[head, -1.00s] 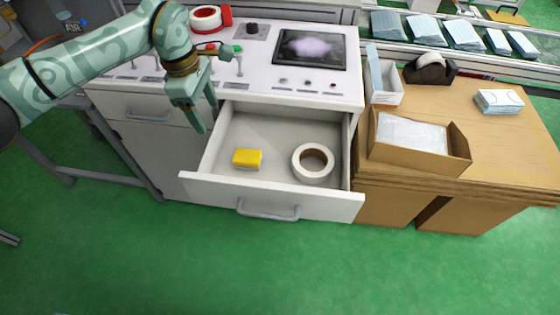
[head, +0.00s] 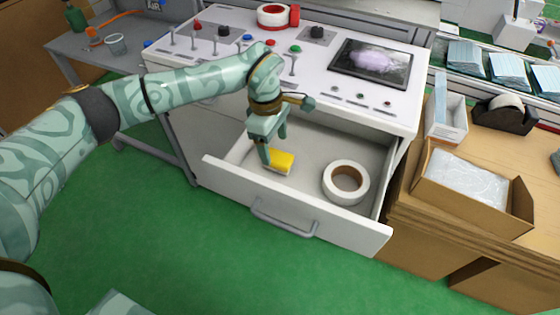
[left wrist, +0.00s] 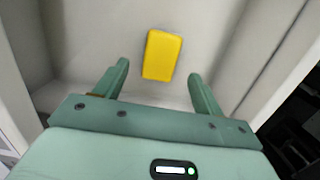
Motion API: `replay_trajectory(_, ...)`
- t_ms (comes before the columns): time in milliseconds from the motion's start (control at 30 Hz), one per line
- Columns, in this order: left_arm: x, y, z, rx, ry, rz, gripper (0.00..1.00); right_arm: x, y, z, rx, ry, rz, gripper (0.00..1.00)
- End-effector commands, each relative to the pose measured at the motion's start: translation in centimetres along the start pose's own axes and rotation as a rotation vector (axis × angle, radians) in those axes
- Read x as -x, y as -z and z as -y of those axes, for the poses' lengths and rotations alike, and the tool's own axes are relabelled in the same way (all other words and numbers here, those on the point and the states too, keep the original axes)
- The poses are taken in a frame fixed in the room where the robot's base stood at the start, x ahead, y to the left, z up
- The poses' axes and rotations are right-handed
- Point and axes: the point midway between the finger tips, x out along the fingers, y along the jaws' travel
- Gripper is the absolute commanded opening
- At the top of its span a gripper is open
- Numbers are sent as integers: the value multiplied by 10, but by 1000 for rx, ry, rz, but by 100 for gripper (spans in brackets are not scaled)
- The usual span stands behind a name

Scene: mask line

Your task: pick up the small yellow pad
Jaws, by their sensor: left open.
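The small yellow pad (head: 281,161) lies in the open white drawer (head: 312,150), toward its left side. In the left wrist view the pad (left wrist: 162,55) lies on the drawer floor, just beyond and between the fingertips. My left gripper (head: 275,150) is inside the drawer opening, pointing down, close to the pad. In the left wrist view its fingers (left wrist: 159,70) are apart with nothing between them. One finger hides a little of the pad's left side in the head view. My right gripper is not in view.
A roll of white tape (head: 346,182) lies in the drawer right of the pad. The drawer front (head: 285,207) and side walls enclose them. A control panel with levers and a screen (head: 371,62) stands behind. A cardboard box (head: 430,195) sits on the right.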

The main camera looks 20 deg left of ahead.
Motion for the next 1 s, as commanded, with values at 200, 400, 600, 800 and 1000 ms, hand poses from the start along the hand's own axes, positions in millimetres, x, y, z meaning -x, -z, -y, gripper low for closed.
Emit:
replay_trajectory(200,-44,-4,0,0,10,1,69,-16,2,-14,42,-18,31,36)
replay_trajectory(400,-49,-4,0,-1,3,0,69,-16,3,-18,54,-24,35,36)
replay_trajectory(600,-48,-4,0,-1,2,0,52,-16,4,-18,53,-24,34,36)
replay_trajectory(800,-48,-4,0,-1,2,0,20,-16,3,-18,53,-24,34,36)
replay_trajectory(1000,-47,-4,0,-1,2,0,20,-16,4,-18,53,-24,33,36)
